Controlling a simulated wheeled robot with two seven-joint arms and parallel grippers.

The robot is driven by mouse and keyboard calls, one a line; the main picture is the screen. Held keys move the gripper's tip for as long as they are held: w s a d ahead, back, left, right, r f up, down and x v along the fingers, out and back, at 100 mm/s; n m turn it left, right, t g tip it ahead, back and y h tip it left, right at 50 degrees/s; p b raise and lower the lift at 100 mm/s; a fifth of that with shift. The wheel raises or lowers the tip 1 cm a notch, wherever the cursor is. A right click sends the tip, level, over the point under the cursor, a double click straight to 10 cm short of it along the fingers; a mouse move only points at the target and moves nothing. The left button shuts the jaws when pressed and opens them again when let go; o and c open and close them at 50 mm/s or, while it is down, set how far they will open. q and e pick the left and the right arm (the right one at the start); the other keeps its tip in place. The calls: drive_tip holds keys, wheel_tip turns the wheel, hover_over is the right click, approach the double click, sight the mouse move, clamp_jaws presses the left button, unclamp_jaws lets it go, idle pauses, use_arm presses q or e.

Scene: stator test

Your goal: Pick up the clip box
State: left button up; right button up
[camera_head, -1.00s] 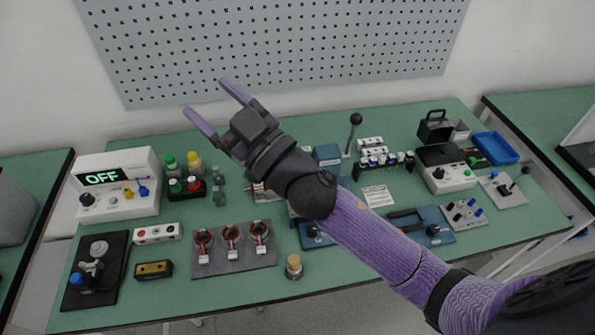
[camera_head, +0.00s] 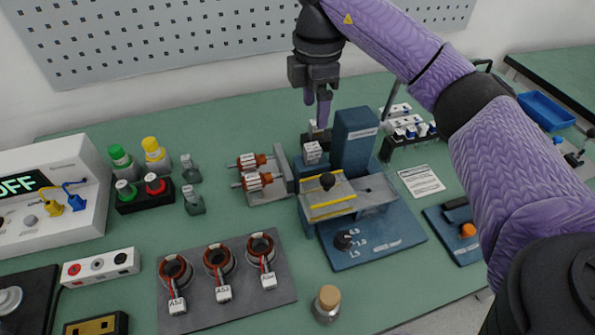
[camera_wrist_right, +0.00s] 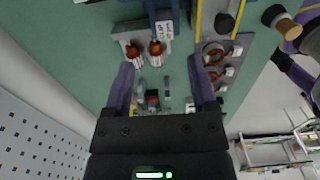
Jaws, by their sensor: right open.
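The clip box appears to be the small grey box with a white label (camera_head: 312,152) beside the blue upright block of the machine. Its label, with "CLIP" on it, shows at the top of the right wrist view (camera_wrist_right: 163,30). My right gripper (camera_head: 317,108) points down just behind and above the box. Its two purple fingers are apart with nothing held, and in the wrist view the label lies beyond the fingertips (camera_wrist_right: 162,64). A second white label near the fingertips is partly hidden. My left gripper is not seen.
The blue machine (camera_head: 375,248) with a black knob and lever stands right beside the box. Copper rotors on a grey holder (camera_head: 282,172) stand to its left. A grey mat (camera_head: 195,320) with three wound stators lies in front. Small bottles (camera_head: 153,155) stand further left.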

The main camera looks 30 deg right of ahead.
sight(312, 146)
drive_tip(key=f+b, duration=0.1)
drive_tip(key=f, duration=0.2)
drive_tip(key=f+b, duration=0.1)
drive_tip(key=f, duration=0.2)
drive_tip(key=f+b, duration=0.1)
drive_tip(key=f, duration=0.2)
drive_tip(key=shift+s+a+f+b, duration=0.25)
drive_tip(key=shift+s+f+b, duration=0.05)
drive_tip(key=shift+f+b, duration=0.05)
drive_tip(key=shift+f, duration=0.1)
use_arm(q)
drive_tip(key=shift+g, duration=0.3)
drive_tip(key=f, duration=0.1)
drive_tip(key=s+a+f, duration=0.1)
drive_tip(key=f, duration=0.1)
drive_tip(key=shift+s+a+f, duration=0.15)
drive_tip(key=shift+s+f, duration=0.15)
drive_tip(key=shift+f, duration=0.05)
use_arm(e)
drive_tip(key=shift+c, duration=0.6)
drive_tip(key=c, duration=0.7)
clamp_jaws()
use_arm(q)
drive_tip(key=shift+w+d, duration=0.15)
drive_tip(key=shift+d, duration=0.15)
